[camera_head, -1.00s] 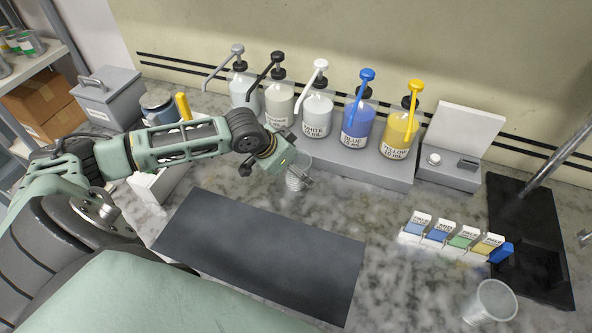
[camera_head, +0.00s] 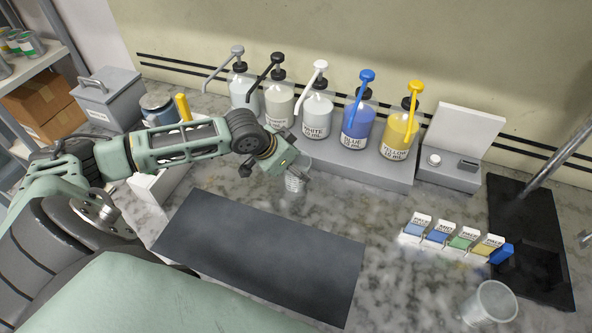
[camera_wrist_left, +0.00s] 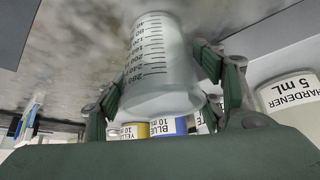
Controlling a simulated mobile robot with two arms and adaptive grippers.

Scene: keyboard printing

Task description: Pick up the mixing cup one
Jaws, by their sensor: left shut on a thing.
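A clear mixing cup (camera_head: 294,184) with measuring marks is at my left gripper (camera_head: 277,174), in front of the pump bottles. In the left wrist view the cup (camera_wrist_left: 160,62) lies between the two green fingers, and the left gripper (camera_wrist_left: 160,92) is shut on it. The gripper body hides part of the cup in the head view, and I cannot tell whether its base touches the counter. A second clear cup (camera_head: 489,304) stands at the lower right. My right gripper is not in view.
Pump bottles, including a blue one (camera_head: 357,124) and a yellow one (camera_head: 400,130), stand on a grey riser behind. A dark mat (camera_head: 262,255) lies in front. Small labelled cards (camera_head: 450,238) and a black stand base (camera_head: 535,270) are at right. Counter between is clear.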

